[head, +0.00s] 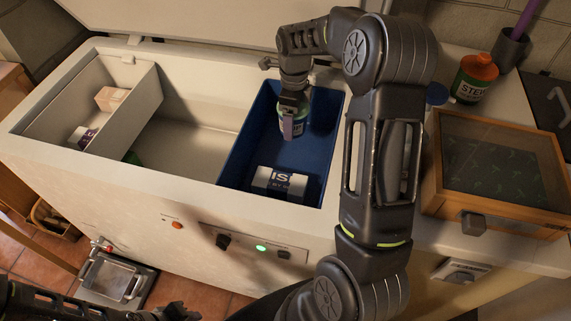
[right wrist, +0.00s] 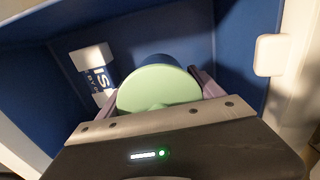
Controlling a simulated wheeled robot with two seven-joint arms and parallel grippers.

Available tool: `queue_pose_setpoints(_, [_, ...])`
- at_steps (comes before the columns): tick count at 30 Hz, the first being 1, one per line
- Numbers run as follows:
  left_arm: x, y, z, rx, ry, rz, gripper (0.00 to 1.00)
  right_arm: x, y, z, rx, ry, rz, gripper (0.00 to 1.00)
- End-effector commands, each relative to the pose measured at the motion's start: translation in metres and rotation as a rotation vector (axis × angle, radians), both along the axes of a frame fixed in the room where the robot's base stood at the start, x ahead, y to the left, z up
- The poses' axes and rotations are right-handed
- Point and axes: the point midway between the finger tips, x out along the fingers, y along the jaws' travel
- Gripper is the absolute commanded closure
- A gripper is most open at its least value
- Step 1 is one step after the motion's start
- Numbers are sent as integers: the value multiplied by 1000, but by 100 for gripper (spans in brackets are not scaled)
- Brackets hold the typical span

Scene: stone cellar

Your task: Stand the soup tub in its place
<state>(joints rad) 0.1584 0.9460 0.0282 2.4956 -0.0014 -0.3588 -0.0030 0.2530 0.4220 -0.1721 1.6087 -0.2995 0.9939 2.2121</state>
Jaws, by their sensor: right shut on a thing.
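My right gripper (head: 291,127) is shut on a tub with a pale green lid (right wrist: 158,88), taken here as the soup tub. In the head view the tub (head: 293,117) is inside the blue bin (head: 232,150) of the open chest freezer, towards its back, and roughly upright. Its label cannot be read, and whether its base touches the bin floor is hidden. My left gripper (head: 178,313) is at the bottom edge, dark and cut off.
The freezer's left compartment (head: 150,85) holds a small box (head: 111,98) and a purple-and-white package (head: 82,137). Its middle section is mostly bare.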

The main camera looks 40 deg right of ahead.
Motion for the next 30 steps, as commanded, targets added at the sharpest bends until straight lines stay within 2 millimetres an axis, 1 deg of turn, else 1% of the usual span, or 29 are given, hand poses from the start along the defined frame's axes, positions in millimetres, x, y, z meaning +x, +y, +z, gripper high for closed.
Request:
queue_pose_setpoints(2, [0, 0, -1, 0, 0, 0, 80, -1, 0, -7, 0, 3, 1, 76])
queue_pose_setpoints(9, [0, 0, -2, 0, 0, 0, 80, -1, 0, -48, 1, 3, 1, 76])
queue_pose_setpoints(11, [0, 0, -2, 0, 0, 0, 80, -1, 0, -56, 2, 3, 0, 76])
queue_pose_setpoints(14, [0, 0, -2, 0, 0, 0, 80, 0, 0, -61, 0, 0, 1, 76])
queue_pose_setpoints(23, [0, 0, -3, 0, 0, 0, 80, 0, 0, -64, 0, 1, 2, 76])
queue_pose_setpoints(30, [0, 0, -3, 0, 0, 0, 80, 0, 0, -94, 1, 2, 2, 76])
